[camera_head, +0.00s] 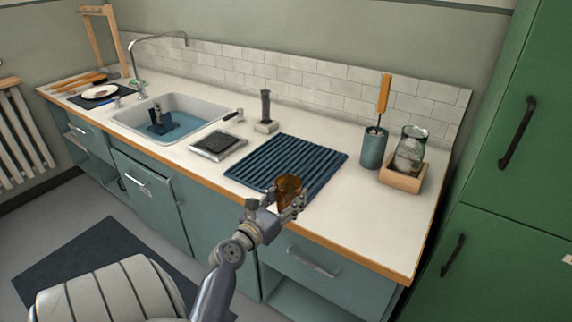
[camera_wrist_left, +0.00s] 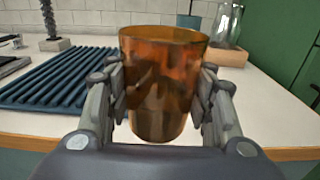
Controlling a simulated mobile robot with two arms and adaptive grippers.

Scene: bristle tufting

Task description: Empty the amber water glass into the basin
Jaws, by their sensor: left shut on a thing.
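The amber glass (camera_head: 289,188) is upright between the fingers of my left gripper (camera_head: 290,200), at the front edge of the counter near the ribbed mat. In the left wrist view the glass (camera_wrist_left: 162,85) fills the middle, with the fingers of my left gripper (camera_wrist_left: 163,100) closed on both sides. I cannot tell how much water is in it. The basin (camera_head: 200,110) is set into the counter at the left, well away from the glass, with a blue thing (camera_head: 170,130) inside. My right gripper is not in view.
A dark blue ribbed mat (camera_head: 300,155) lies on the counter (camera_head: 350,215). A small grey tray (camera_head: 217,145) and a brush on a block (camera_head: 265,112) stand between mat and basin. The faucet (camera_head: 160,38) arches behind the basin. A teal cup (camera_head: 373,150) and a wooden box (camera_head: 402,182) with a glass jar stand right.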

